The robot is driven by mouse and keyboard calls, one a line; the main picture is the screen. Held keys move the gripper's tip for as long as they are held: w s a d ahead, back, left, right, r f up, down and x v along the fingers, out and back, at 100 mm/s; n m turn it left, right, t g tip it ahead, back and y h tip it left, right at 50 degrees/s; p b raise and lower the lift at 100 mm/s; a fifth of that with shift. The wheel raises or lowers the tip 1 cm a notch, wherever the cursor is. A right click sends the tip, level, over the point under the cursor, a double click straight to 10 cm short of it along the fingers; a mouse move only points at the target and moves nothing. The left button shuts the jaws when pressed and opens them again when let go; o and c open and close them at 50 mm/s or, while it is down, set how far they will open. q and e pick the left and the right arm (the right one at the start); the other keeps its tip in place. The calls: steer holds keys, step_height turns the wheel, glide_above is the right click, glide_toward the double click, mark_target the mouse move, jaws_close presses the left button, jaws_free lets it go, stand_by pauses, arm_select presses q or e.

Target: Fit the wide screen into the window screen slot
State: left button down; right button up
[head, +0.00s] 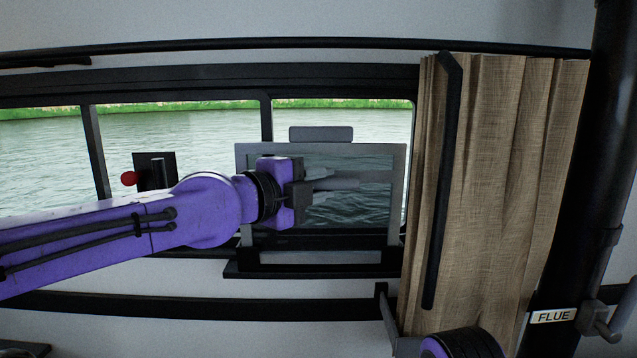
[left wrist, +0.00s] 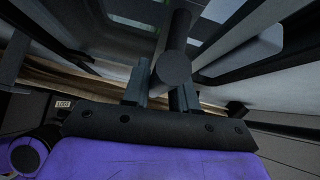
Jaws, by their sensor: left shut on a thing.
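The wide screen (head: 398,165) is a grey rectangular frame with a see-through middle. In the head view it stands roughly upright before the right window pane. My left gripper (head: 325,181) reaches across its front and is shut. In the left wrist view a dark round bar, seemingly the screen's handle (left wrist: 174,68), lies between the fingers (left wrist: 162,90). A dark ledge with a raised grey strip, seemingly the slot (head: 315,271), lies under the screen. I cannot tell whether the lower edge touches it. My right gripper (head: 392,325) shows only partly at the bottom; its fingertips are unclear.
A brown curtain (head: 500,180) with a black bar (head: 445,180) hangs close right of the screen. A small grey block (head: 321,134) shows above the frame. A red knob (head: 129,179) stands at the left window. A black flue pipe (head: 595,160) is far right. A dark rail (head: 180,304) runs below.

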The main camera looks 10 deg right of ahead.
arm_select(q)
steer(key=shift+f, duration=0.25)
steer(key=c, duration=0.8)
jaws_free()
steer(key=shift+s+a, duration=0.1)
steer(key=shift+s+a+b, duration=0.2)
steer(key=shift+a+b, duration=0.15)
steer(key=shift+b, duration=0.15)
steer(key=b+v, duration=0.3)
steer(key=v, duration=0.6)
steer(key=shift+s+a+r, duration=0.2)
steer(key=shift+a+f, duration=0.1)
steer(key=shift+a, duration=0.05)
